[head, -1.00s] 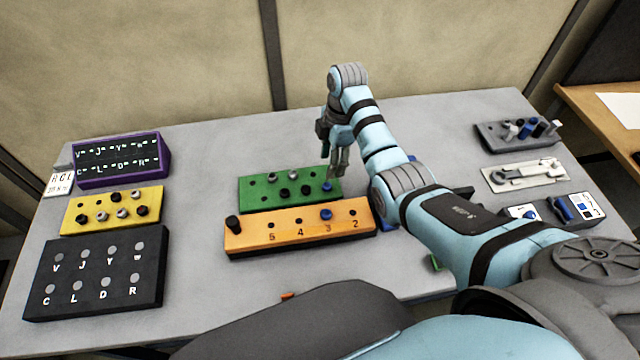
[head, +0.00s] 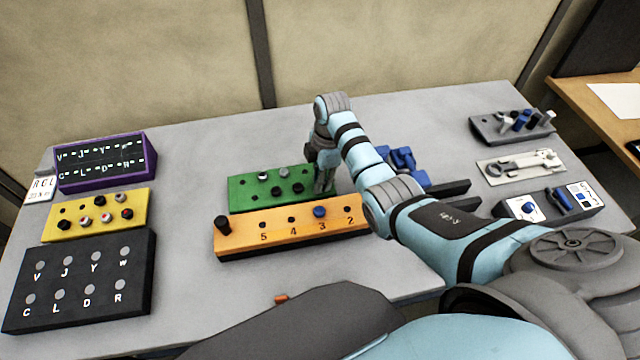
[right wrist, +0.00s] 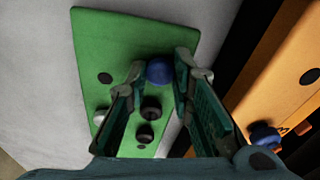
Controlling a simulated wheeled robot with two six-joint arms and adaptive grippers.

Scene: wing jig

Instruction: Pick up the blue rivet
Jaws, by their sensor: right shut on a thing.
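The green block (head: 240,192) lies at the middle of the table and holds several dark and grey rivets. My right gripper (head: 324,184) is down at its right end and hides that spot in the head view. In the right wrist view, a blue rivet (right wrist: 158,71) sits between the fingertips of my right gripper (right wrist: 160,66), which is shut on it. The rivet is still at the green block; whether it is seated in its hole cannot be told. Another blue rivet (head: 320,211) stands in the orange block (head: 276,245) near the 3. My left gripper is not in view.
A yellow block (head: 60,230) with rivets, a purple-framed panel (head: 150,155) and a dark lettered board (head: 75,318) stand at left. Blue parts (head: 402,158) lie behind my right arm. A grey rack (head: 488,130) and a light tool tray (head: 515,175) are at right.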

